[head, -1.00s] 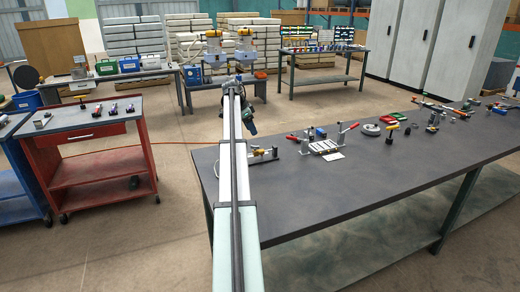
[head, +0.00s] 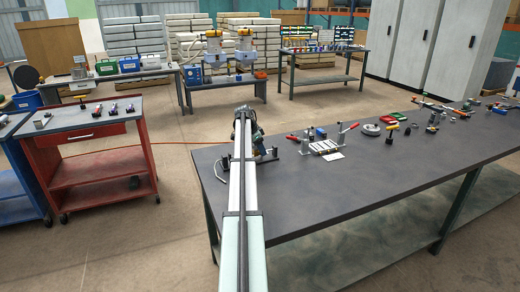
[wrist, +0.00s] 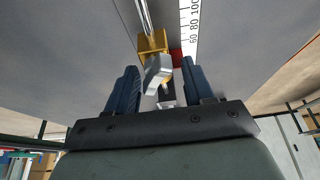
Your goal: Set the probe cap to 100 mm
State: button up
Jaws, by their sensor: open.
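In the wrist view, a yellow block (wrist: 153,42) sits on a thin metal rod (wrist: 145,15), with a light grey angled piece (wrist: 157,74) in front of it. I take this to be the probe cap, but cannot be sure. A white scale (wrist: 190,25) runs beside the rod, with 60, 80 and 100 readable. A red mark (wrist: 177,57) lies by its near end, below the 60. My gripper (wrist: 160,66) is open, its blue fingers either side of the grey piece with gaps showing. In the head view, my arm hides most of this device at the table's left end.
The dark table (head: 400,178) extends right, its front area clear. A red cart (head: 90,145) stands apart on the left.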

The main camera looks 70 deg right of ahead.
jog(key=shift+c, duration=0.3)
grip_shut()
dwell(0.4)
